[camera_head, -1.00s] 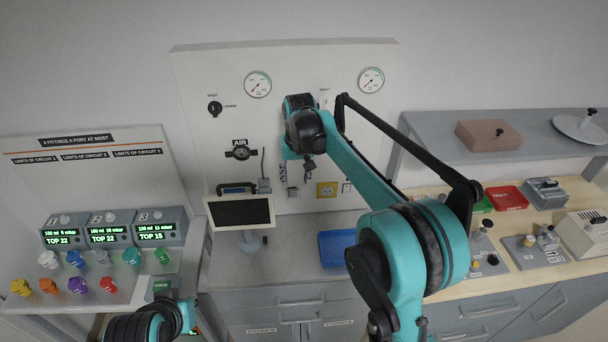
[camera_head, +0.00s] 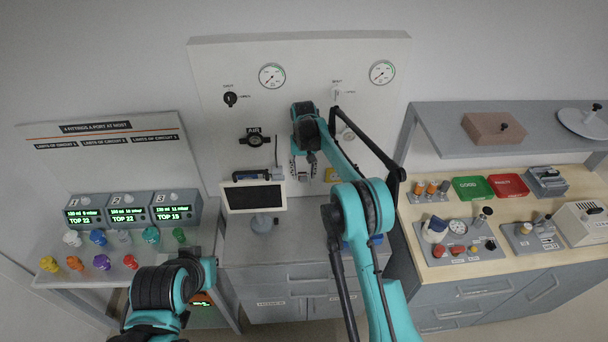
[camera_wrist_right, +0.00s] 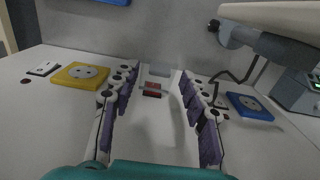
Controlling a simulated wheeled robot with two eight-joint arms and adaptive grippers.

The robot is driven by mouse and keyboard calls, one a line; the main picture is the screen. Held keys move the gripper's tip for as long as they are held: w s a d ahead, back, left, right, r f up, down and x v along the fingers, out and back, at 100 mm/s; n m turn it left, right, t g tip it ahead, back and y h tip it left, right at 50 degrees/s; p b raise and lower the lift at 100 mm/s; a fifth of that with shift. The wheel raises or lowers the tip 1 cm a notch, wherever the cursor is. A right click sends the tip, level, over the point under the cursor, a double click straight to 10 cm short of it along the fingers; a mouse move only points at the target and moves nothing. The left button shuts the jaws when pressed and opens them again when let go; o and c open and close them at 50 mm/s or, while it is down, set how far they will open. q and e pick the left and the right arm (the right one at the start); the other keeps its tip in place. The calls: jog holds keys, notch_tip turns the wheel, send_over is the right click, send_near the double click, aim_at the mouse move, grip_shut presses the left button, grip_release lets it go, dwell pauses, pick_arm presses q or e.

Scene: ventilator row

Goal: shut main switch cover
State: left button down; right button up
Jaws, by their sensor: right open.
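My right gripper (camera_head: 304,172) is at the wall panel (camera_head: 330,70), left of the yellow socket (camera_head: 332,175). In the right wrist view its two purple-padded fingers (camera_wrist_right: 155,110) are spread apart with nothing gripped. Between them, on the panel face, is a small red and dark switch (camera_wrist_right: 152,90) with a grey piece (camera_wrist_right: 159,71) beyond it. A faint pale shape near the switch may be a clear cover; its edges and angle cannot be made out. In the head view the gripper hides the switch.
In the right wrist view a yellow socket (camera_wrist_right: 80,75) lies left of the fingers and a blue socket (camera_wrist_right: 249,107) right. A bent dark rod stands near the right finger. A monitor (camera_head: 253,197) stands left of the gripper in the head view.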

jog(key=shift+f, duration=0.65)
grip_shut()
